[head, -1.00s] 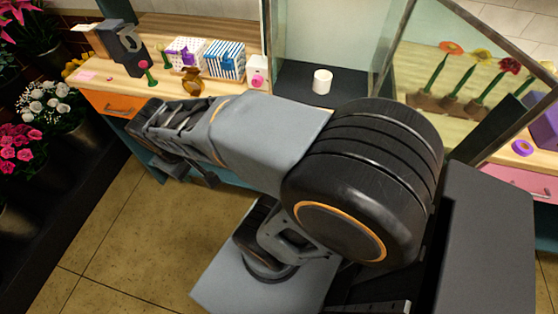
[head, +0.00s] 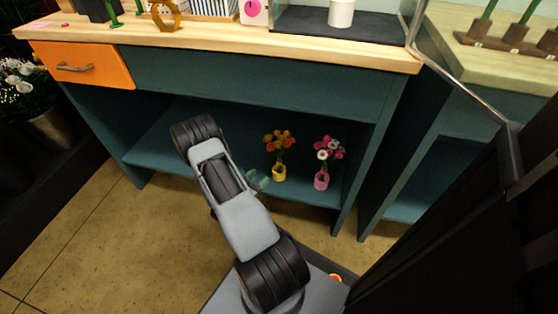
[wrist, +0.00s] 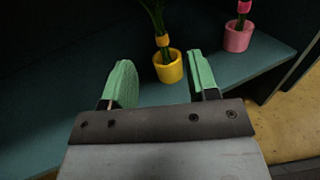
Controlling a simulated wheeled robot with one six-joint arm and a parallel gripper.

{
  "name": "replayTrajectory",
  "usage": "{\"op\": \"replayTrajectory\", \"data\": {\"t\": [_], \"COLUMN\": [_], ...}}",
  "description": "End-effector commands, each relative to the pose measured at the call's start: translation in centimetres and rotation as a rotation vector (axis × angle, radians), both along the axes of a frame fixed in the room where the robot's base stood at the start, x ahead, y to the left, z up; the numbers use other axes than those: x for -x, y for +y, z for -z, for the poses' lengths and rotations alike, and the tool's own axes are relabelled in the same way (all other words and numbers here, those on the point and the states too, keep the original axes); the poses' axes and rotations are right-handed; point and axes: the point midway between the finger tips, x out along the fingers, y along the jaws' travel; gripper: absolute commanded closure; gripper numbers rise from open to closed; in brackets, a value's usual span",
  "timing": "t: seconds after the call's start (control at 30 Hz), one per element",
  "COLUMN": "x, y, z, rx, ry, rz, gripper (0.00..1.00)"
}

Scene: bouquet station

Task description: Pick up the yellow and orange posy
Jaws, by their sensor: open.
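The yellow and orange posy (head: 279,143) stands upright in a yellow pot on the lower shelf under the counter. In the wrist view its yellow pot (wrist: 168,68) and green stems show beyond my fingertips; its blooms are out of frame. My gripper (wrist: 157,78) is open and empty, with two green fingers apart. The pot lies ahead of the fingers, nearer the right one, and does not appear to be between them. In the head view my gripper (head: 258,181) is partly hidden by my arm, just left of the yellow pot.
A pink and white posy in a pink pot (head: 321,179) stands to the right on the same shelf (head: 160,157). The counter top (head: 220,37) overhangs the shelf. A side panel (head: 362,160) closes the right side. The shelf's left part looks clear.

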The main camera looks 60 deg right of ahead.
Motion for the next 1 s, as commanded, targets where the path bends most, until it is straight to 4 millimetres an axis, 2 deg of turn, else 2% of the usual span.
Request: {"op": "replayTrajectory", "data": {"t": [0.03, 0.2, 0.5, 0.87, 1.0], "x": [0.1, 0.1, 0.1, 0.2, 0.3], "y": [-0.1, -1.6, -6.7, -9.3, -11.2], "z": [1.7, 3.3, 3.3, 3.4, 3.7], "rx": [0.0, -0.002, -0.001, -0.002, -0.001], "ry": [0.015, 0.034, 0.034, 0.036, 0.035], "rz": [-0.02, -0.054, -0.058, -0.059, -0.057], "gripper": [0.46, 0.46, 0.46, 0.46, 0.46]}}
